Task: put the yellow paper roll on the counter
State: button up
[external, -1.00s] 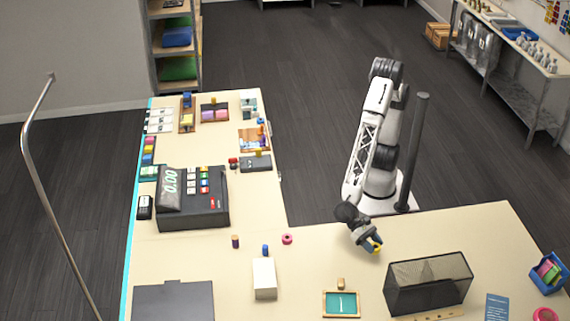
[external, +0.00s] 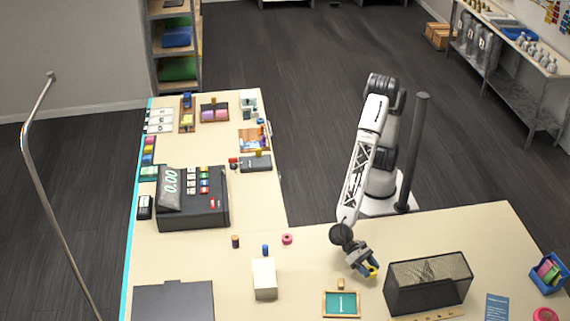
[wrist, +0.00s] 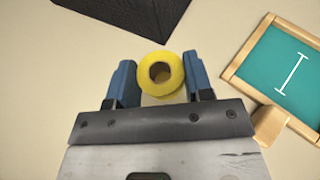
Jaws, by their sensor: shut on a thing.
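The yellow paper roll (wrist: 144,77) is between the two blue fingers of my gripper (wrist: 160,84) in the wrist view, its open core facing the camera. My gripper is shut on it. In the external view my gripper (external: 368,271) is low over the counter (external: 325,255), with a bit of the yellow roll (external: 374,270) showing at the fingertips. I cannot tell whether the roll touches the counter.
A black mesh basket (external: 428,284) stands just right of my gripper. A teal framed board (external: 341,304) and a small wooden block (external: 340,284) lie close on the left. A white box (external: 264,279) and a pink roll (external: 287,239) are farther left.

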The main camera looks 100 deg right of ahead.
aim_at(366, 286)
jog(key=shift+w+a+f, duration=0.1)
jog(key=shift+w+a, duration=0.25)
jog(key=shift+a, duration=0.5)
jog(key=shift+w+a+f, duration=0.1)
jog(key=shift+w+a, duration=0.25)
jog(key=shift+a, duration=0.45)
jog(key=shift+f, duration=1.75)
jog(key=o, duration=0.6)
jog(key=shift+f, duration=0.1)
jog(key=shift+o, duration=0.2)
